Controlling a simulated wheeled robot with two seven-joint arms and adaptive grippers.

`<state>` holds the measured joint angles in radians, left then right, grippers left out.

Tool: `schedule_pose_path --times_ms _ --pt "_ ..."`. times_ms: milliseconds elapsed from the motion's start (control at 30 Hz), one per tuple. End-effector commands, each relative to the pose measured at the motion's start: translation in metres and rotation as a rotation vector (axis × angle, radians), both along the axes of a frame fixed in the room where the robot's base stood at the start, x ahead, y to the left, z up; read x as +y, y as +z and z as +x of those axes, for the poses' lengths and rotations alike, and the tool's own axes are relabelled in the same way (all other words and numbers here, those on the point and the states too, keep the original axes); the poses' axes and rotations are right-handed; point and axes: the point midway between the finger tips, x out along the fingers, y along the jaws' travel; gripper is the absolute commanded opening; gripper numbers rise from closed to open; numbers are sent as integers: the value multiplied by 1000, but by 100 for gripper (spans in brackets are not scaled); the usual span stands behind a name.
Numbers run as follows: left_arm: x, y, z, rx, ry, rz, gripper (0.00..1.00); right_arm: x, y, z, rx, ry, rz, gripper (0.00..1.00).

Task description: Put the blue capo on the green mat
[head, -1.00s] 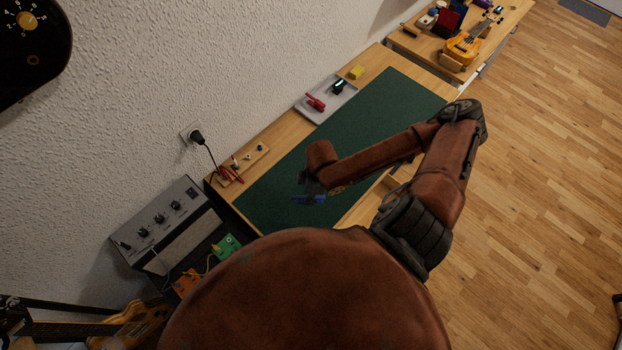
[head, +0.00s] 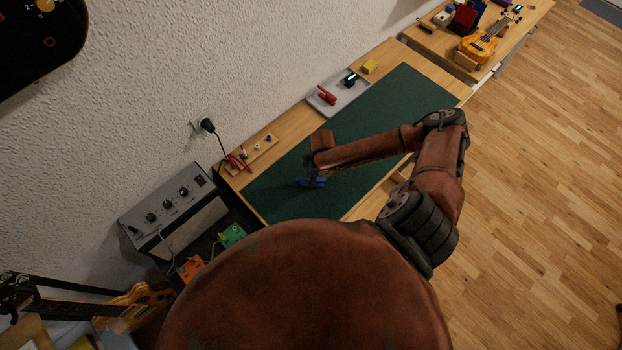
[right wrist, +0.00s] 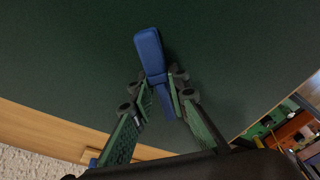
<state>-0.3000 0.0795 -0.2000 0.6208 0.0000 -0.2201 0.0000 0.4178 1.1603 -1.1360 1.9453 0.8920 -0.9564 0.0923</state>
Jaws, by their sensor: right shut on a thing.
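The blue capo (head: 313,183) is in my right gripper (head: 308,177), over the near part of the green mat (head: 390,105). In the right wrist view the capo (right wrist: 150,55) sticks out beyond the fingertips, and my right gripper (right wrist: 160,90) is shut on its middle. The green mat (right wrist: 230,50) fills most of that view behind the capo. I cannot tell whether the capo touches the mat or is just above it. My left gripper is not in view.
A small wooden rack (head: 262,150) stands by the wall. A grey amplifier (head: 170,215) is at the left. A ukulele (head: 480,46) lies on the far table.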

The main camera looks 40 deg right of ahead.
Motion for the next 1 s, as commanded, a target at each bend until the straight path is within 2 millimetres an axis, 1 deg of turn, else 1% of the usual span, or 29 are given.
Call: schedule_pose_path --times_ms 233,267,500,833,933,1000 --pt "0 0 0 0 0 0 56 0 -1 0 1 0 1 0" --pt "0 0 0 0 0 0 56 0 -2 0 0 0 0 16" --pt "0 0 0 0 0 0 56 0 -1 0 0 0 0 32" --pt "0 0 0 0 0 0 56 0 1 0 0 0 0 33" --pt "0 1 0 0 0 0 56 -1 11 -1 -1 0 1 33" --pt "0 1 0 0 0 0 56 -3 22 -2 -2 1 -1 33"
